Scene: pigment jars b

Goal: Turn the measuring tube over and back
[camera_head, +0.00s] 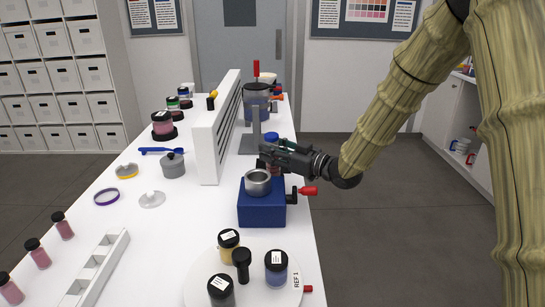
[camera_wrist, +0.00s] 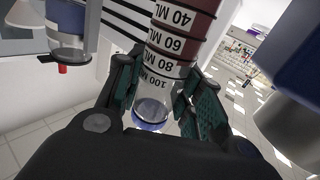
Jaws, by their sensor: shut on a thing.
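The measuring tube (camera_wrist: 178,55) is a clear cylinder with black ML marks, dark red contents and a blue cap. In the head view its blue cap (camera_head: 272,137) is at the top and the reddish part is below. The wrist view shows the room upside down, so the 100 ML end and cap appear low in it. My gripper (camera_head: 270,153) is shut on the tube, with a finger (camera_wrist: 121,83) on each side near the clear upper end. The tube's lower end is hidden behind the metal cup in the head view.
A blue block (camera_head: 262,210) with a metal cup (camera_head: 258,182) and red knob stands just in front. A white slatted panel (camera_head: 215,128) and a grey stand (camera_head: 256,128) are left and behind. A round white tray (camera_head: 205,268) with several black-capped jars is nearer. The table's right edge is close.

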